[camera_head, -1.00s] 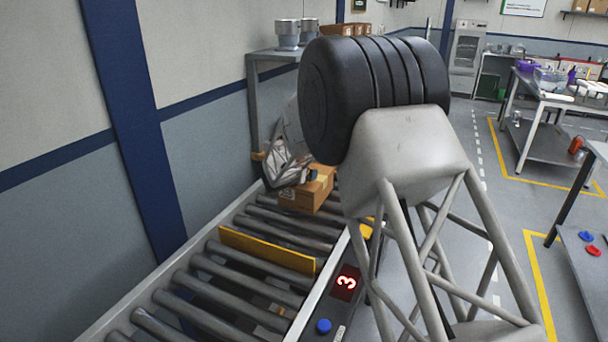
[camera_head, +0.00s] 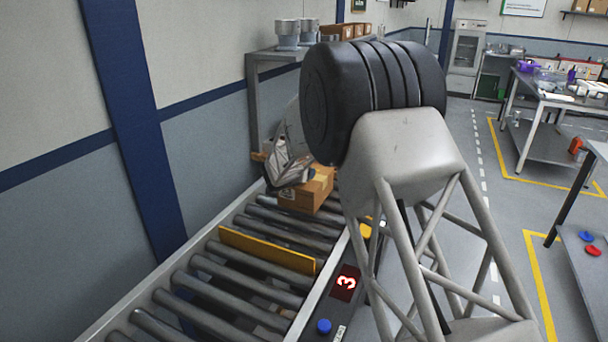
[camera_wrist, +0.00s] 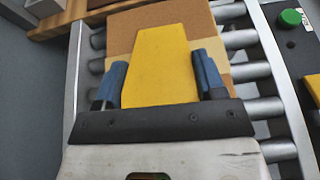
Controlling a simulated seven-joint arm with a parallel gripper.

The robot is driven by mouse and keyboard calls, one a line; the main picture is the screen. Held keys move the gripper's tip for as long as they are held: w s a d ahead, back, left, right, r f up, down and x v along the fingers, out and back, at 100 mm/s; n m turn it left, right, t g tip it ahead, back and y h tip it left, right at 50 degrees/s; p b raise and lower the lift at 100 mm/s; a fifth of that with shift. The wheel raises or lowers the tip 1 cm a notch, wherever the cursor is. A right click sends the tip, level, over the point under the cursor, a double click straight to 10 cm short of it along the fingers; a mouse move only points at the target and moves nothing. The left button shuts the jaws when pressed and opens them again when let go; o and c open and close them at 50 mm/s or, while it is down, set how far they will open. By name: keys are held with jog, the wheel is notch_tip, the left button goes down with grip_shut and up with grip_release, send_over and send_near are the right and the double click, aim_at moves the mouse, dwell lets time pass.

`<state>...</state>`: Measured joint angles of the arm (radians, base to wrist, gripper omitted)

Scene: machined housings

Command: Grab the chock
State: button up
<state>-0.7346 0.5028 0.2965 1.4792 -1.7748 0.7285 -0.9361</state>
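A yellow tapered block, which I take to be the chock (camera_wrist: 160,60), shows in the wrist view over a brown cardboard box. It narrows away from my gripper (camera_wrist: 163,78). The two blue fingers stand wide apart, one along each side of the block, very near its edges. I cannot tell whether they touch it. The near end of the block is hidden by the black gripper body. In the head view my arm hides much of this area, and I cannot make out the chock there.
The cardboard box (camera_head: 305,192) sits on the roller conveyor (camera_head: 190,287). An upright yellow plate (camera_head: 268,250) crosses the rollers nearer the head camera. A grey shelf (camera_head: 262,62) with metal parts stands by the wall. A rail with a display (camera_head: 346,283) edges the conveyor's right.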

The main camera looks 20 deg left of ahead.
jog(key=c, duration=0.5)
jog(key=shift+o, duration=0.2)
jog(key=shift+r, duration=0.1)
jog(key=shift+r, duration=0.4)
notch_tip(320, 180, up, 3)
jog(key=shift+f, duration=0.1)
jog(key=s+d+r, duration=0.1)
jog(key=s+d, duration=0.8)
jog(key=s, duration=0.4)
jog(key=shift+d, duration=0.15)
jog(key=shift+r, duration=0.1)
